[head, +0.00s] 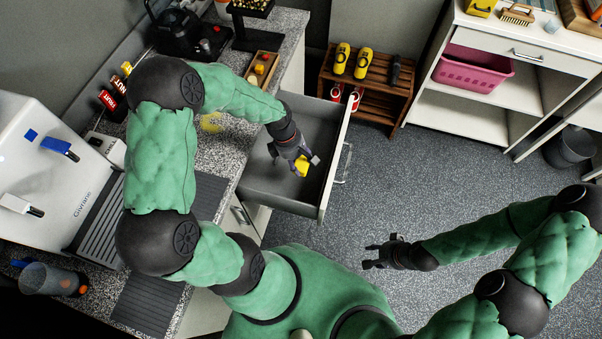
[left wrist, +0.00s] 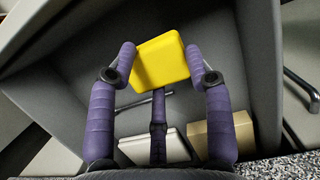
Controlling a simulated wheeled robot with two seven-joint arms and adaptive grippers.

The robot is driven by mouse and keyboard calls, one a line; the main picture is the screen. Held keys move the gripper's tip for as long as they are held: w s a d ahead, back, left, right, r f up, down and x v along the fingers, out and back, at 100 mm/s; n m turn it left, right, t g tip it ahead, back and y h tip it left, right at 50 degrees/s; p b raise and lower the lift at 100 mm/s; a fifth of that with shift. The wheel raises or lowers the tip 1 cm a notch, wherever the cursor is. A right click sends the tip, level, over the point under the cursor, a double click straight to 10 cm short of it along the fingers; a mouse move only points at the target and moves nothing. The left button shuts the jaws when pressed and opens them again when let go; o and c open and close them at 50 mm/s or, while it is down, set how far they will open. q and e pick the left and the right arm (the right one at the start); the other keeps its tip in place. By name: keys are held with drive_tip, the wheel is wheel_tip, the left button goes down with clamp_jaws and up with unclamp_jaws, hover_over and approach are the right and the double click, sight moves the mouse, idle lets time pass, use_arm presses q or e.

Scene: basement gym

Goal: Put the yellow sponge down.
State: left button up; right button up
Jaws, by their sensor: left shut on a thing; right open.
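The yellow sponge (head: 302,165) is between the fingers of my left gripper (head: 300,161), inside or just above the open drawer (head: 265,180). I cannot tell whether the sponge touches the floor. My right gripper (head: 376,255) is open and empty over the grey carpet.
In the wrist view a white box (left wrist: 155,147) and a cardboard-coloured block (left wrist: 222,135) lie in the drawer. The speckled counter (head: 222,150) is left of the drawer. A wooden shoe rack (head: 370,90) stands behind. The carpet (head: 430,180) to the right is clear.

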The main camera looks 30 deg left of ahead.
use_arm(q)
drive_tip(key=shift+w+a+f, duration=0.2)
drive_tip(key=shift+w+f, duration=0.05)
drive_tip(key=shift+f, duration=0.45)
wheel_tip(320, 180, down, 9)
drive_tip(key=b, duration=0.3)
drive_tip(key=shift+f, duration=0.1)
drive_tip(key=o, duration=1.1)
drive_tip(key=p+v, duration=0.3)
drive_tip(key=v, duration=0.9)
drive_tip(key=shift+s+p, duration=0.1)
drive_tip(key=shift+p, duration=0.2)
